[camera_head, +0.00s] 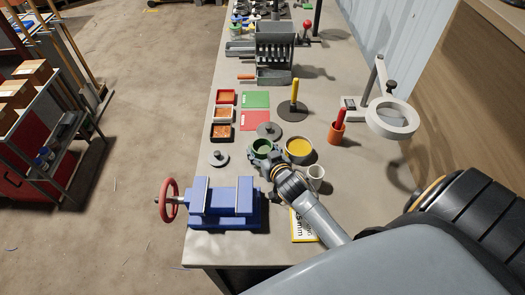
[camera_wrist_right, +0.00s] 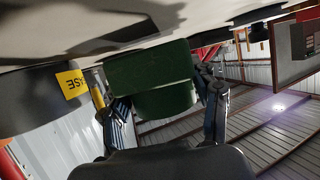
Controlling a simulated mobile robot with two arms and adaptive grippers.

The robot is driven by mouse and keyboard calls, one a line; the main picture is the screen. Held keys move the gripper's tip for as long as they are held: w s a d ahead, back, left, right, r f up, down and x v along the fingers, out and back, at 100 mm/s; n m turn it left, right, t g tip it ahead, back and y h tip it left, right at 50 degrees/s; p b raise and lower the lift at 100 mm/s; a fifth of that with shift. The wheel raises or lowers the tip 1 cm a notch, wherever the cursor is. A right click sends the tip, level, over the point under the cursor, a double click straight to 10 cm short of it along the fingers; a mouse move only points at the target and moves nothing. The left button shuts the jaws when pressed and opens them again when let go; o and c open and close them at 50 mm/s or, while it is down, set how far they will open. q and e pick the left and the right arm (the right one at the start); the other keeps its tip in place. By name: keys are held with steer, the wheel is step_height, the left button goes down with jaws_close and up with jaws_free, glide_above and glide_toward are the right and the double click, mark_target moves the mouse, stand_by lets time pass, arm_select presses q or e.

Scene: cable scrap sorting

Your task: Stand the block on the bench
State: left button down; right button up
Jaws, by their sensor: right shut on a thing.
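A dark green block (camera_head: 262,146) is at the tip of my right gripper (camera_head: 263,160) in the head view, over the bench (camera_head: 225,254) behind the blue vise. In the right wrist view the green block (camera_wrist_right: 150,66) sits between the two fingers of my right gripper (camera_wrist_right: 160,92), which are shut on it. The bench surface fills the top of that view, close to the block. I cannot tell whether the block touches the bench. My fingers and wrist hide part of the block in the head view. My left gripper is not in view.
A yellow-topped tin (camera_head: 298,150) stands close to the right of the block. A white mug (camera_head: 315,173), a blue vise (camera_head: 225,203) and grey discs with knobs (camera_head: 268,131) are near. Small trays (camera_head: 222,114), a red mat (camera_head: 254,121) and a magnifier lamp (camera_head: 393,118) stand farther back.

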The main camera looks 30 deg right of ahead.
steer(key=shift+s+a+f, duration=0.1)
steer(key=shift+s+f, duration=0.15)
steer(key=shift+f, duration=0.3)
steer(key=o, duration=1.8)
steer(key=shift+s+a+f, duration=0.1)
steer(key=shift+s+f, duration=0.05)
steer(key=shift+f, duration=0.1)
steer(key=shift+r+p, duration=0.3)
steer(key=shift+r, duration=0.3)
steer(key=shift+s+f, duration=0.15)
steer(key=v, duration=0.3)
steer(key=b+v, duration=0.1)
steer(key=v, duration=0.2)
steer(key=r+v, duration=0.1)
steer(key=v, duration=0.3)
steer(key=shift+f+b, duration=0.1)
steer(key=shift+b, duration=0.2)
steer(key=shift+s+r, duration=0.4)
